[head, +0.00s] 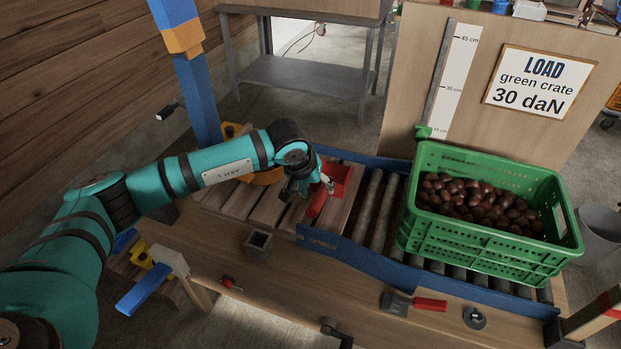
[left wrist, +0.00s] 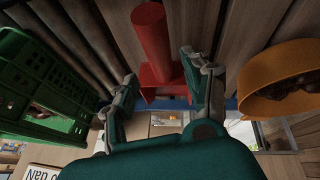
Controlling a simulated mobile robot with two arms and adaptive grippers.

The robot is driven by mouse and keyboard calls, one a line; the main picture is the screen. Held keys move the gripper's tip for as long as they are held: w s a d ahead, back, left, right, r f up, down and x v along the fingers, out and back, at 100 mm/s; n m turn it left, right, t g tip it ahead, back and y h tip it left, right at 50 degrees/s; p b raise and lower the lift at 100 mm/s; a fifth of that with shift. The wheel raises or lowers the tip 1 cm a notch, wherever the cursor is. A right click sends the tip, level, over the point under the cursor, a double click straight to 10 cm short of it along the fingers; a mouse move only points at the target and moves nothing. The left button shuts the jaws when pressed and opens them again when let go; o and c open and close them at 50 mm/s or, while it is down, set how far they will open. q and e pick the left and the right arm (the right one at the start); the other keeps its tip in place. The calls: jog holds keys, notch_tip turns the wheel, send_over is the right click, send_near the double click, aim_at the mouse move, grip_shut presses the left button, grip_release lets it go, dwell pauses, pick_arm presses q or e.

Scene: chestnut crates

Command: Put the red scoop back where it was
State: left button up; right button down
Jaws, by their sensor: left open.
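The red scoop (head: 317,203) lies on the wooden slats (head: 270,207) at the left end of the roller conveyor. Its handle points toward the front and its pan lies toward the back. In the left wrist view the scoop (left wrist: 153,38) shows between the two fingers. My left gripper (head: 316,186) is open, low over the scoop, with one finger on each side of it; it also shows in the left wrist view (left wrist: 160,75). I cannot tell whether a finger touches the scoop. My right gripper is not in view.
A green crate (head: 480,243) of chestnuts stands on the conveyor to the right. An orange bowl (left wrist: 270,101) with chestnuts is beside the scoop, partly behind my arm in the head view. A red-handled tool (head: 430,304) and a small square metal block (head: 257,245) lie in front.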

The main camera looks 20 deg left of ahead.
pick_arm(q)
jog(key=v, duration=0.6)
jog(key=shift+d, duration=0.1)
